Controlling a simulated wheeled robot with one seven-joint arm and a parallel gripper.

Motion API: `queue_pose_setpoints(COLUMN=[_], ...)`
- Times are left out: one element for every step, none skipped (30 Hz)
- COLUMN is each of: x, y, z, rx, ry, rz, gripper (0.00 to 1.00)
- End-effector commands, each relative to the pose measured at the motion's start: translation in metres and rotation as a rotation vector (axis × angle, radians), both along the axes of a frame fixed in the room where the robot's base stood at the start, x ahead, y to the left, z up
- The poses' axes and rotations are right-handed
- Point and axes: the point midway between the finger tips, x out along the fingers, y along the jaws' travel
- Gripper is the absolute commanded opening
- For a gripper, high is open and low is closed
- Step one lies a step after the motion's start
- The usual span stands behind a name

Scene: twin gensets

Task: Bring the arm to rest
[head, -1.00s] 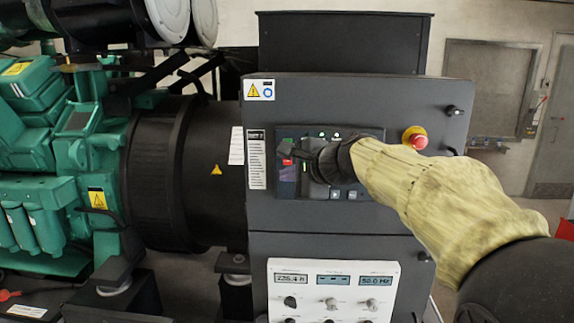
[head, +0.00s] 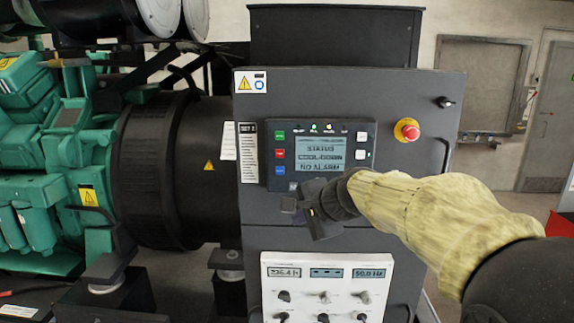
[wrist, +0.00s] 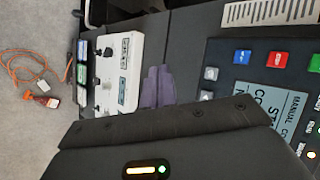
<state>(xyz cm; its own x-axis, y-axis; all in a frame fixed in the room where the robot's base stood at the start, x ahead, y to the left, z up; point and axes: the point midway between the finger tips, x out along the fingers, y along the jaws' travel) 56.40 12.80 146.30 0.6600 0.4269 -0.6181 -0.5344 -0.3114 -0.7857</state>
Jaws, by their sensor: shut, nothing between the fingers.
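My gripper (head: 300,206) is shut and empty in the head view, just below the lower left part of the controller panel (head: 262,170) on the dark cabinet. My arm, in a pale yellow sleeve, comes in from the lower right. In the wrist view, purplish finger parts (wrist: 157,88) show beyond the dark wrist housing. The controller's screen (head: 322,153) is lit, with coloured buttons at its left. It also shows at the right of the wrist view, with its screen (wrist: 272,115) partly cut off. I cannot tell the exact gap between gripper and cabinet.
A red emergency stop (head: 407,130) on a yellow base sits right of the controller. A white panel (head: 290,303) with knobs and displays is below my gripper. The green engine (head: 35,185) fills the left. An orange cable (wrist: 28,58) lies on the floor.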

Motion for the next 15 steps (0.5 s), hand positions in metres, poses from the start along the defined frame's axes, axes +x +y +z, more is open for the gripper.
queue_pose_setpoints(x=[-0.011, -0.018, -0.028, -0.036, -0.044, -0.056, -0.066, -0.076, -0.090, -0.101, -0.112, -0.129, -0.141, -0.153, -0.169], y=[-0.013, -0.020, -0.029, -0.036, -0.042, -0.051, -0.058, -0.064, -0.073, -0.079, -0.086, -0.093, -0.099, -0.105, -0.111], z=[-0.033, -0.049, -0.070, -0.086, -0.101, -0.120, -0.135, -0.149, -0.168, -0.181, -0.194, -0.212, -0.224, -0.235, -0.248], rx=[-0.088, -0.141, -0.210, -0.263, -0.313, -0.380, -0.429, -0.477, -0.539, -0.585, -0.630, -0.686, -0.727, -0.766, -0.810], ry=[0.022, 0.034, 0.049, 0.059, 0.071, 0.088, 0.100, 0.112, 0.130, 0.143, 0.156, 0.174, 0.184, 0.196, 0.210], rz=[0.027, 0.049, 0.081, 0.108, 0.137, 0.179, 0.214, 0.251, 0.304, 0.345, 0.390, 0.454, 0.504, 0.554, 0.620], gripper=[0.00, 0.00, 0.00, 0.00, 0.00, 0.00, 0.00, 0.00, 0.00, 0.00, 0.00, 0.00, 0.00, 0.00, 0.00])
